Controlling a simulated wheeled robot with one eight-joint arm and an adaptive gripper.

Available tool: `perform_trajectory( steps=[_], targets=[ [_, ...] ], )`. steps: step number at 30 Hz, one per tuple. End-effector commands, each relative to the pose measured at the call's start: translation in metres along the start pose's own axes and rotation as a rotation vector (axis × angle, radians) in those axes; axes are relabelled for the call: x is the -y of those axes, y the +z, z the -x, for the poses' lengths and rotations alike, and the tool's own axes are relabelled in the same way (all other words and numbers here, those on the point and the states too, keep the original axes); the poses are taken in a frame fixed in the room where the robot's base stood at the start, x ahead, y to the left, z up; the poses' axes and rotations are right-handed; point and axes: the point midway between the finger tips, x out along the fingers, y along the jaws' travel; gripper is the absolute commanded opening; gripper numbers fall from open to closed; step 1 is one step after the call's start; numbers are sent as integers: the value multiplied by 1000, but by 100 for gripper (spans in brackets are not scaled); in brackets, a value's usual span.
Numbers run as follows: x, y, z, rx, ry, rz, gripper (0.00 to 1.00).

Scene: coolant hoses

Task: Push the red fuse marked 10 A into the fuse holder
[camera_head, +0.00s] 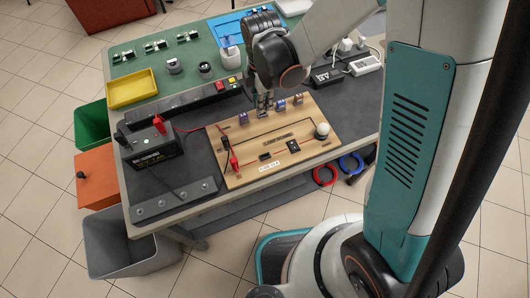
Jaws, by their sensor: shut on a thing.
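My gripper (265,104) points down at the back edge of the wooden circuit board (241,174), in a row of small coloured fuses. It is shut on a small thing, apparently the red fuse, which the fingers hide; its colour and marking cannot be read. A purple-blue fuse (244,118) stands left of the gripper, and two more, one (281,104) and another (298,99), stand to its right.
A white bulb (322,129) is at the board's right. A power strip (215,88) lies behind. A yellow tray (131,88) is at the back left.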

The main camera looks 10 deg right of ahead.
Motion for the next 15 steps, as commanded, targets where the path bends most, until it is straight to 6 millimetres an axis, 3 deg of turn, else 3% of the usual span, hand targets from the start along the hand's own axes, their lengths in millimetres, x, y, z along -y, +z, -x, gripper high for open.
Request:
perform_trajectory(
  steps=[15],
  targets=[
    [0,0,20,0,0,0,0]
  ],
)
